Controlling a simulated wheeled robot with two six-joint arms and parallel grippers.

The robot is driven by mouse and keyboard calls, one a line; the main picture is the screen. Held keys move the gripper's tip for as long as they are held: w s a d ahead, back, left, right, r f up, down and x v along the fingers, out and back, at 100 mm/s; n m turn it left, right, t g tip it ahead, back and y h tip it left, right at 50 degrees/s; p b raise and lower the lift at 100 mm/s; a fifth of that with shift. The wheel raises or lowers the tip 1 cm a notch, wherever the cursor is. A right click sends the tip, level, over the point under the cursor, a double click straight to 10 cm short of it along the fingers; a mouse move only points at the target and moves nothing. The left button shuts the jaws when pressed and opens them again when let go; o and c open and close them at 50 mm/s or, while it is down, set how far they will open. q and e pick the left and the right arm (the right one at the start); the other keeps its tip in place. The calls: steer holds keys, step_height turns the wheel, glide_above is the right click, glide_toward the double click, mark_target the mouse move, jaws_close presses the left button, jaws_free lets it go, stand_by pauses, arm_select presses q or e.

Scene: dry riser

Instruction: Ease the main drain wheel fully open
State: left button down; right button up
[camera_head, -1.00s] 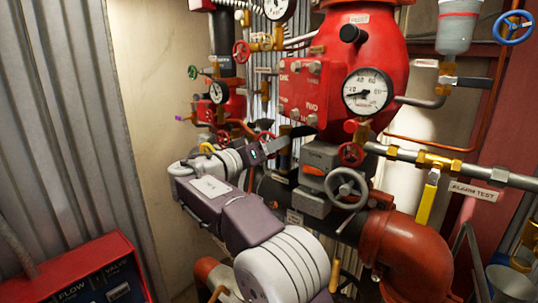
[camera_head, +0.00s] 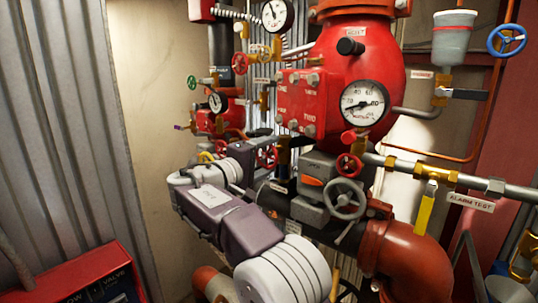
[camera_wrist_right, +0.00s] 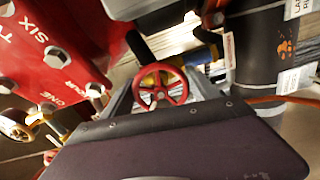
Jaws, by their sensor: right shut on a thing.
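A red spoked handwheel (camera_head: 267,157), which I take for the main drain wheel, stands behind the red valve body's lower left. In the right wrist view, the red handwheel (camera_wrist_right: 161,88) sits between the grey fingers of my right gripper (camera_wrist_right: 163,97). The gripper is shut on it; its rim and spokes show, but the exact contact is hard to see. In the head view, my right gripper (camera_head: 252,168) is largely hidden by its own wrist. My left gripper is not in view.
A large red valve body (camera_head: 365,60) with a gauge (camera_head: 364,103) stands to the right. A red panel (camera_head: 85,275) is at lower left.

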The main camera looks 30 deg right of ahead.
steer(key=n, duration=0.2)
steer(key=n+p, duration=0.1)
steer(key=shift+r+n, duration=0.35)
steer(key=shift+n, duration=0.05)
steer(key=n+p, duration=0.2)
steer(key=n, duration=0.1)
steer(key=shift+n, duration=0.3)
steer(key=n+p, duration=0.3)
steer(key=shift+w+n, duration=0.1)
steer(key=shift+n, duration=0.2)
steer(key=shift+a+f+n+p, duration=0.15)
steer(key=shift+n+p, duration=0.3)
steer(key=shift+n, duration=0.25)
steer(key=shift+f, duration=0.1)
steer(key=o, duration=1.4)
steer(key=shift+c, duration=0.2)
